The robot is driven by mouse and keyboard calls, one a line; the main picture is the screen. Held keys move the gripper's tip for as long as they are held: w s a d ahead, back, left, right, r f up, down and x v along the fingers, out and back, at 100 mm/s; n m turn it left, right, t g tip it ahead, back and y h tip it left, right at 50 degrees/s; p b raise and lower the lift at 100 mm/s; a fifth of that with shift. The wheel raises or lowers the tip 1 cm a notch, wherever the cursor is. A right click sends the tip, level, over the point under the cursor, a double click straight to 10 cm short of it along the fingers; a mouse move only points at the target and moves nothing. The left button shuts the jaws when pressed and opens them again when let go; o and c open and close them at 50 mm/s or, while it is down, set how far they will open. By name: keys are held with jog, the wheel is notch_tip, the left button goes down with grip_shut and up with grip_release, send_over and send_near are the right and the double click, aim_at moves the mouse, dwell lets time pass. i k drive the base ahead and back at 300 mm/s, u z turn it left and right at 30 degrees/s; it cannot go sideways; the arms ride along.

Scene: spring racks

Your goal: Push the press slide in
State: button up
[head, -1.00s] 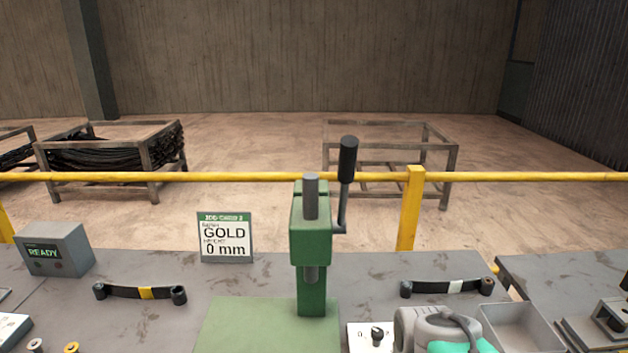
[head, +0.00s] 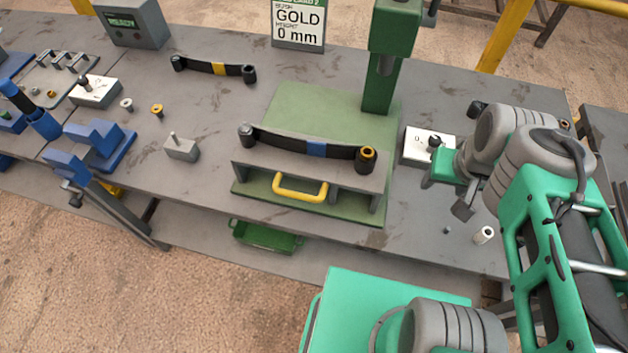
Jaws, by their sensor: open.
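The press slide (head: 240,166) is a grey plate with a yellow handle (head: 300,187) on its front. It sticks out toward the table's front edge, on the green press base (head: 335,112). A dark leaf spring with a blue band (head: 316,149) lies across it, with a gold bush in its right eye. The green press column (head: 383,75) stands behind the slide, its top cut off by the picture edge. My gripper (head: 465,208) is open and apart from the slide, to the right of it. Its fingers are small and partly hidden by my arm.
A white dial plate (head: 428,146) sits close behind my gripper. A small pale cylinder (head: 484,235) stands to its right. A blue clamp stand (head: 100,145) and a grey block with a pin (head: 182,148) are at the left. A green bin (head: 267,236) lies below the table's front edge.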

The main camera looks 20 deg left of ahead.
aim_at(336, 174)
jog(key=z, duration=0.05)
jog(key=k, duration=0.5)
jog(key=u, duration=2.9)
jog(key=k, duration=0.15)
jog(key=u, duration=0.95)
